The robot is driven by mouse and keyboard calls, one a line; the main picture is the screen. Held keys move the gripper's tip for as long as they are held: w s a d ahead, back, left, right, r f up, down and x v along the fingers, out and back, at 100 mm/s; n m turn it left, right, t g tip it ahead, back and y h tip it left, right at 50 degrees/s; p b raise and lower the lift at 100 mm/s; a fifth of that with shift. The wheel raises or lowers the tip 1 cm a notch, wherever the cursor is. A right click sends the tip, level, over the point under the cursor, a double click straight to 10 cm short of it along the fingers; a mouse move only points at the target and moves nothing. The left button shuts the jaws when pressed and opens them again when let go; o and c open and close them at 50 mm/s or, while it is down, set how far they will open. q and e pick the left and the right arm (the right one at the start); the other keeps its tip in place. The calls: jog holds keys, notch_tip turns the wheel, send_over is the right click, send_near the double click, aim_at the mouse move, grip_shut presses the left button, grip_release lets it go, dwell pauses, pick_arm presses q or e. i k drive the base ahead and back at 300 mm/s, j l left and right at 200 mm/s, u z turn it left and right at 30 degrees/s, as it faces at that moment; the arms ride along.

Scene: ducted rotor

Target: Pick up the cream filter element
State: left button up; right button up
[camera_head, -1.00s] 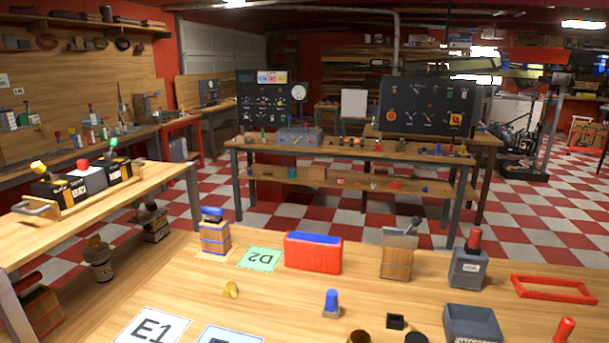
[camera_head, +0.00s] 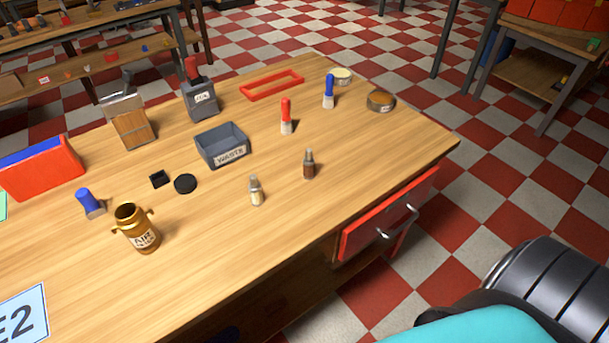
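A short round piece with a cream top (camera_head: 341,76), which looks like the cream filter element, sits near the far right corner of the wooden workbench (camera_head: 400,145). It stands behind a blue-capped tool and to the left of a round brown tin (camera_head: 380,100). A small bottle with a cream-coloured body (camera_head: 256,191) stands upright near the bench's front edge. Neither gripper shows in this view.
A grey labelled tray (camera_head: 222,146), a red-handled tool (camera_head: 286,116), a blue-handled tool (camera_head: 329,92), a dark bottle (camera_head: 308,164) and a red frame (camera_head: 272,85) stand on the bench. A brass can (camera_head: 136,229) stands at left. The bench's right end is clear.

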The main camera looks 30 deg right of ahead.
aim_at(254, 188)
jog(key=z, duration=0.55)
jog(key=k+j+z, duration=0.1)
jog(key=j, duration=0.4)
jog(key=k+j+z, duration=0.15)
jog(key=j, duration=0.35)
jog(key=j+z, duration=0.1)
jog(key=j, duration=0.35)
jog(key=k, duration=0.05)
